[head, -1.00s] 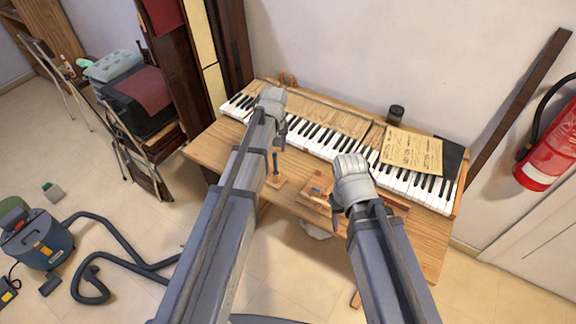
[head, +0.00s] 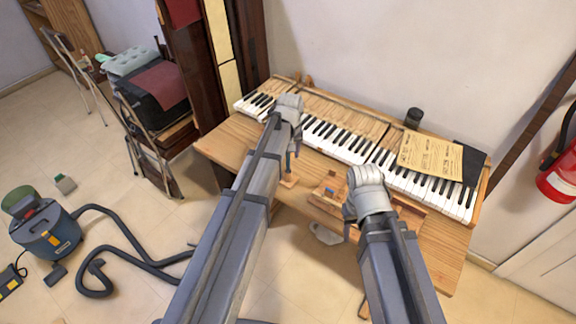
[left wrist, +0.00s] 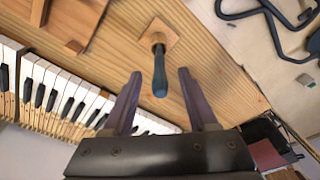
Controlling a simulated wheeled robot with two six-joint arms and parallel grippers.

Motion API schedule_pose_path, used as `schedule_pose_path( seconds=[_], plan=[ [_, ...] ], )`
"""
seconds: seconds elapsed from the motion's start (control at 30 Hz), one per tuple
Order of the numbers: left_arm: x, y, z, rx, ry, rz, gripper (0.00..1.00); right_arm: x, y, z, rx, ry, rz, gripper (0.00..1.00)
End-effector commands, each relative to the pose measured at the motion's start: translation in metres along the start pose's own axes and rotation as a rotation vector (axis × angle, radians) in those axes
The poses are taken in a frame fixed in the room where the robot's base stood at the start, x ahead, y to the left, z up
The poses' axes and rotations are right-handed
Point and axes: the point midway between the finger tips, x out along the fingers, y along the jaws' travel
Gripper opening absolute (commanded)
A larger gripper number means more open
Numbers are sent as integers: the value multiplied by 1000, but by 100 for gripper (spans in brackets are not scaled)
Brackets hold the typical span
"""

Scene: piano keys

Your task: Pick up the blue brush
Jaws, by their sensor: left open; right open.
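The blue brush (left wrist: 160,76) stands upright with its dark blue handle toward the camera, on a small square wooden base (left wrist: 152,30) on the table. My left gripper (left wrist: 160,90) is open, with a finger to each side of the handle in the left wrist view. How far the fingertips are from the handle in height I cannot tell. In the head view my left gripper (head: 291,152) hides most of the brush; part of the base (head: 288,182) shows below it. My right gripper (head: 349,211) is open above the table's front part.
The wooden table (head: 225,147) carries a piano keyboard (head: 335,139) along its back. A wooden tray (head: 322,200) sits at the front, partly behind my right gripper. A sheet of paper (head: 430,155) and a dark jar (head: 413,118) are at the back right.

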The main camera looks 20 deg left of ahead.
Motion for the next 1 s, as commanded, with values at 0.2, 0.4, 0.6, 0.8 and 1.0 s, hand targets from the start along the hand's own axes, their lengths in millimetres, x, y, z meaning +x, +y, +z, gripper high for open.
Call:
schedule_pose_path(
  seconds=[0.2, 0.4, 0.6, 0.8, 1.0],
  plan=[
    [32, 0, 2, 0, 0, 0, 58, 32, -3, -2, 0, 0, 0, 50],
    [32, 0, 2, 0, 0, 0, 58, 32, -3, -2, 0, 0, 0, 50],
    [32, 0, 1, 0, 0, 0, 47, 31, -3, -2, 0, 0, 0, 50],
    [32, 0, 2, 0, 0, 0, 24, 31, -3, -2, 0, 0, 0, 50],
    [32, 0, 2, 0, 0, 0, 2, 31, -3, -2, 0, 0, 0, 50]
  ],
)
